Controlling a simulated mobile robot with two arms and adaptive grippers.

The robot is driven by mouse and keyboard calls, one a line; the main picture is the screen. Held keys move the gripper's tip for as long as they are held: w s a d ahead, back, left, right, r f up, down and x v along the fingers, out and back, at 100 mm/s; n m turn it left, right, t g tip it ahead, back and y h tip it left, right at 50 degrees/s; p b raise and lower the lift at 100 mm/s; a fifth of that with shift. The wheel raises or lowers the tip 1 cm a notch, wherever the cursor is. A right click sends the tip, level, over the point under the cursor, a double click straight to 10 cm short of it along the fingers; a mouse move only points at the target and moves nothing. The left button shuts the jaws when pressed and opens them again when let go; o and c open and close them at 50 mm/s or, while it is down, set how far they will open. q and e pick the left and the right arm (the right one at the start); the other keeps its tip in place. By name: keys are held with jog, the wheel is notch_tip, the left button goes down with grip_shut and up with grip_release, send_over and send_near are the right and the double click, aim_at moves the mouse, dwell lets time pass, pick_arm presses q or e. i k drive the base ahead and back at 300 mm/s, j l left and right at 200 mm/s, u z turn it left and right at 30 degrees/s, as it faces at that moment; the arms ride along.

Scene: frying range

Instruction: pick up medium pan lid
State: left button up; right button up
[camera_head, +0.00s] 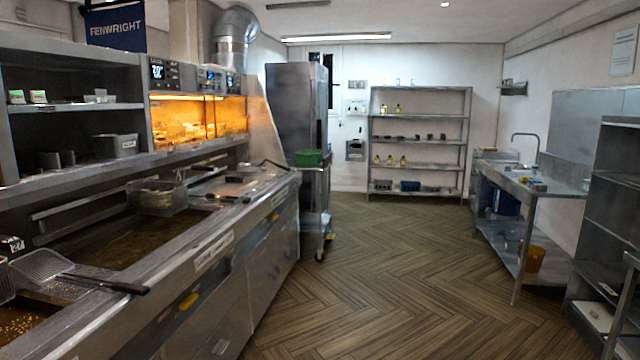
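I cannot make out a medium pan lid anywhere in the head view. Small items on the fryer counter and on the far shelves are too small to tell apart. Neither of my grippers shows in this view, and no part of my arms is visible.
The fryer counter (215,245) runs along the left, with a wire basket (157,197) and a black-handled mesh scoop (42,266). A trolley with a green bin (308,157) stands beyond. A steel shelf (420,168) is at the back, a sink table (560,187) at right. The wooden floor (400,270) is clear.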

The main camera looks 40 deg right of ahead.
aim_at(233, 183)
jog(key=z, duration=0.85)
jog(key=i+l+z, duration=0.4)
jog(key=i, duration=0.55)
jog(key=i+l+z, duration=0.1)
jog(key=i+z, duration=0.35)
jog(key=i, duration=3)
